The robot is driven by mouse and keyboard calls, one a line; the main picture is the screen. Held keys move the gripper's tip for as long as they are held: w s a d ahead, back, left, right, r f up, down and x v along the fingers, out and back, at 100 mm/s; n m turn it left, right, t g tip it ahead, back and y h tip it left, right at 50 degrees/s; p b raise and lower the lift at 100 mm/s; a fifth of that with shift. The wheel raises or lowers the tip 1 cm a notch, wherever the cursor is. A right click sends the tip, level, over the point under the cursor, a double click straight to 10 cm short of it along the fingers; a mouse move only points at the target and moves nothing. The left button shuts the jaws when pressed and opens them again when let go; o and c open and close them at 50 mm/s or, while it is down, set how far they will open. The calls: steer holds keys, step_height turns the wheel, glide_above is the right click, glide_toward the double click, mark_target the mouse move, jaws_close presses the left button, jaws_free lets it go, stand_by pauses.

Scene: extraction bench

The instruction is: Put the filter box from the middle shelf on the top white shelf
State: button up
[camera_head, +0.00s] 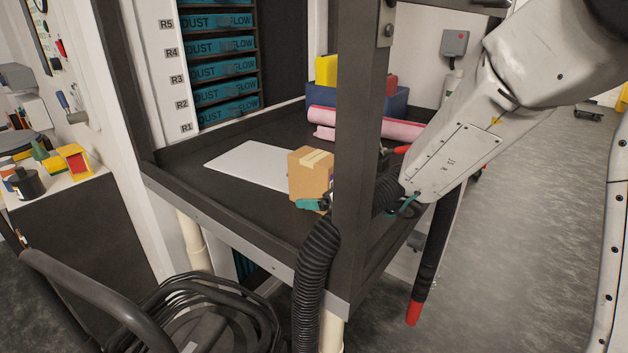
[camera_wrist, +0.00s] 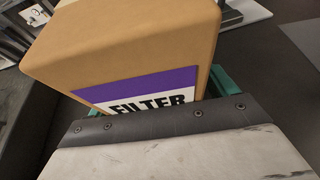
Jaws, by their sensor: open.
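The filter box (camera_head: 309,174) is a tan carton with a lighter tape strip. It stands on a dark shelf surface (camera_head: 270,205), at the near right corner of a flat white panel (camera_head: 247,164). In the wrist view the box (camera_wrist: 130,45) fills the upper left, with a purple and white FILTER label facing my gripper. My gripper (camera_head: 313,204) is open at the near side of the box. Its teal fingers show at the label's two sides in the wrist view. The dark post hides part of my gripper in the head view; finger contact cannot be told.
A dark upright post (camera_head: 359,130) stands between the camera and my wrist. Behind are pink rolls (camera_head: 370,124), a blue bin (camera_head: 385,103) and a yellow block (camera_head: 326,70). A rack of teal DUST FLOW drawers (camera_head: 222,70) is at the back left.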

steer(key=shift+c, duration=0.4)
steer(key=c, duration=1.2)
steer(key=shift+r, duration=0.1)
